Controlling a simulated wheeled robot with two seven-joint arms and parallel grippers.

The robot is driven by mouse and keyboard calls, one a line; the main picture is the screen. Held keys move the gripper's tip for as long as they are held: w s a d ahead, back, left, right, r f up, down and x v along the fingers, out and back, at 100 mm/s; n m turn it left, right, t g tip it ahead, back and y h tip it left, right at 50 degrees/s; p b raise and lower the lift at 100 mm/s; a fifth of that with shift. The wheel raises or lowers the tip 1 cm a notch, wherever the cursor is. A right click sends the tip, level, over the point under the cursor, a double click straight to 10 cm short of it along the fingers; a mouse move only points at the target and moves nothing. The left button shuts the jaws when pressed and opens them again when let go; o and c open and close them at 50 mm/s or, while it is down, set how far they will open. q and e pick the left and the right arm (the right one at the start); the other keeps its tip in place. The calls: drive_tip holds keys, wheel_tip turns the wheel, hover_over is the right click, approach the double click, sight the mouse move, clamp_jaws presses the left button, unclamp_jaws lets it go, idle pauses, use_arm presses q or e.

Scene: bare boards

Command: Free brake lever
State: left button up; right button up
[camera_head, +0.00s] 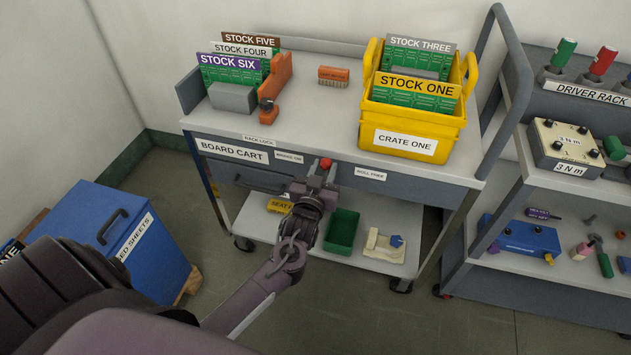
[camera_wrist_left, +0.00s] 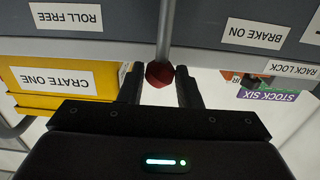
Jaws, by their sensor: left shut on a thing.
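The brake lever is a grey rod with a red knob (camera_head: 326,163) on the front of the board cart (camera_head: 330,150). It stands between the BRAKE ON label (camera_head: 290,156) and the ROLL FREE label (camera_head: 370,173). My left gripper (camera_head: 322,176) is at the lever, its fingers shut on the knob. In the left wrist view, which shows the cart upside down, the red knob (camera_wrist_left: 159,74) sits between the two dark fingers (camera_wrist_left: 160,88), and the rod (camera_wrist_left: 164,35) runs up from it. My right gripper is not in view.
A green bin (camera_head: 342,231) is on the lower shelf. A blue cabinet (camera_head: 130,235) stands at left, a driver rack (camera_head: 586,92) at right.

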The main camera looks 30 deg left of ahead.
use_arm(q)
drive_tip(key=shift+d, duration=0.15)
drive_tip(key=d, duration=0.2)
drive_tip(key=shift+w+d+f, duration=0.2)
drive_tip(key=shift+w+d, duration=0.15)
idle(0.5)
drive_tip(key=shift+d+f+b, duration=0.1)
drive_tip(key=shift+b, duration=0.2)
